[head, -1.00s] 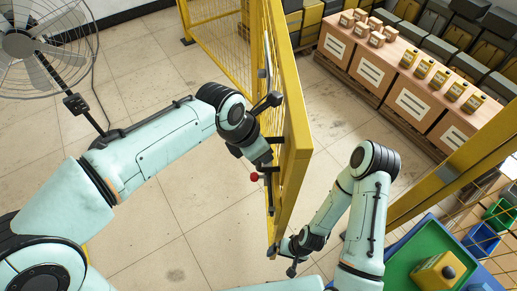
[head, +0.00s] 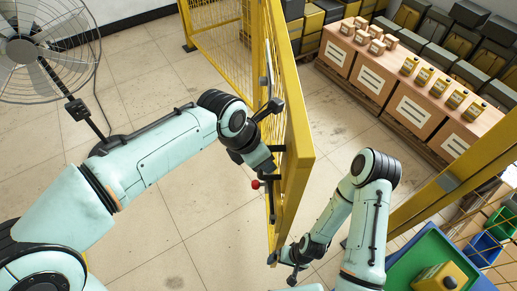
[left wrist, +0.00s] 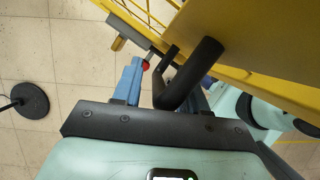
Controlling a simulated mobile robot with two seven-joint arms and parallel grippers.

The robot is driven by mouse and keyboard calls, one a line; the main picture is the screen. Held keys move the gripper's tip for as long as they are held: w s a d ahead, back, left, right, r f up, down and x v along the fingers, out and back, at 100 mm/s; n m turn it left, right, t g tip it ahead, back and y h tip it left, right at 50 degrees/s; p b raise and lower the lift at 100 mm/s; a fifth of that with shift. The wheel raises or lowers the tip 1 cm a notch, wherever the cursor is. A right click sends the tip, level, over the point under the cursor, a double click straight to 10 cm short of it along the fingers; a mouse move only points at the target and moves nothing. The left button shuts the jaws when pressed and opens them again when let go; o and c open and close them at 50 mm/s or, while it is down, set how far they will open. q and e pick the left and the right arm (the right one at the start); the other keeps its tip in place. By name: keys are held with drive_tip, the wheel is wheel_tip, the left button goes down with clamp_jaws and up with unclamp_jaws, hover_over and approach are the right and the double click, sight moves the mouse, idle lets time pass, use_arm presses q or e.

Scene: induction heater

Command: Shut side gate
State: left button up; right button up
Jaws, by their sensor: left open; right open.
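The yellow side gate (head: 288,110) stands swung out and shows nearly edge-on in the middle of the head view. It carries a black handle and a latch with a red knob (head: 255,184). My left gripper (head: 270,170) is at the gate's handle side. In the left wrist view its blue fingers are apart, with the black handle (left wrist: 202,62) passing between them; whether they touch it is unclear. The red knob (left wrist: 145,65) is beside the left finger. My right gripper (head: 291,262) is low by the gate's near bottom end, partly hidden; contact cannot be told.
A wire fan (head: 22,52) stands at the left. Yellow mesh fencing (head: 222,30) is behind the gate. Cartons with bottles (head: 402,95) stand on pallets at the right. A yellow post (head: 450,180) and a green tray (head: 410,262) are at the lower right. Tiled floor is free around the gate.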

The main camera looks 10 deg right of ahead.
use_arm(q)
drive_tip(key=p+v, duration=0.1)
drive_tip(key=v, duration=1.2)
drive_tip(key=shift+r, duration=0.15)
use_arm(e)
drive_tip(key=shift+w+r, duration=0.8)
drive_tip(key=shift+w, duration=0.2)
use_arm(q)
drive_tip(key=shift+w+a, duration=0.1)
drive_tip(key=shift+w, duration=0.05)
